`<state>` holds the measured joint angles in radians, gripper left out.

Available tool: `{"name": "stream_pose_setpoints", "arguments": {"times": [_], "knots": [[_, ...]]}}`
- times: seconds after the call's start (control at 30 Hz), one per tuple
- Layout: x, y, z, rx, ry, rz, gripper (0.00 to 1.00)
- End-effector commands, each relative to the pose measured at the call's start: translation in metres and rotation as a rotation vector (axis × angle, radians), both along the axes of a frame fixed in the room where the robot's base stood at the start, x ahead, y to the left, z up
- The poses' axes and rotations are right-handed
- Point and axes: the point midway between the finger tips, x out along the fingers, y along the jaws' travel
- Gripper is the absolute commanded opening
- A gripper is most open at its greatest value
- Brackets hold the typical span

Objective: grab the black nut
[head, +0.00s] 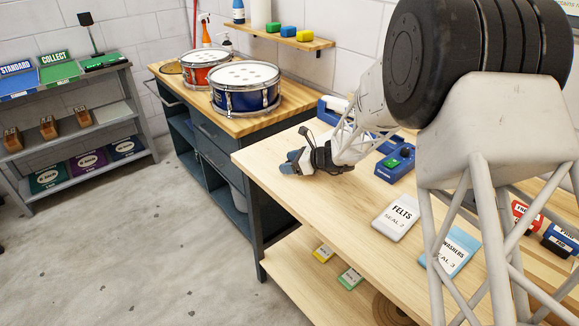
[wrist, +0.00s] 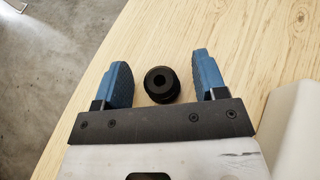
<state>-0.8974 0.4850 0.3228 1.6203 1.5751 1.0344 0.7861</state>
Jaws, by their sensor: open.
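The black nut (wrist: 161,84) is a small round black piece with a hole in its middle, resting on the light wooden bench top (wrist: 180,30). In the wrist view it lies between the two blue fingers of my gripper (wrist: 163,82), with a gap on each side. The fingers are open and do not touch it. In the head view my gripper (head: 291,163) is low over the near-left part of the bench, close to its edge. The nut cannot be made out in the head view.
A blue device with a green button (head: 396,163) stands right of my gripper. A FELTS card (head: 397,217) and a WASHERS card (head: 452,250) lie farther right. A white object (wrist: 292,135) is at the wrist view's right edge. Drums (head: 245,88) stand on the bench behind.

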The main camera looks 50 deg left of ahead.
Motion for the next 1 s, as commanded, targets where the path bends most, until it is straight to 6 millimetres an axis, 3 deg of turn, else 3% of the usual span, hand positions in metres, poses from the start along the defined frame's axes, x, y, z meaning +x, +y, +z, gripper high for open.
{"name": "stream_pose_setpoints", "arguments": {"times": [0.47,0.8,1.0], "knots": [[0.0002,-0.0003,-0.0001,0.0,0.0,0.0,0.64],[0.0002,-0.0003,-0.0001,0.0,0.0,0.0,0.13],[0.0002,-0.0003,0.0,0.0,0.0,0.0,0.12]]}}
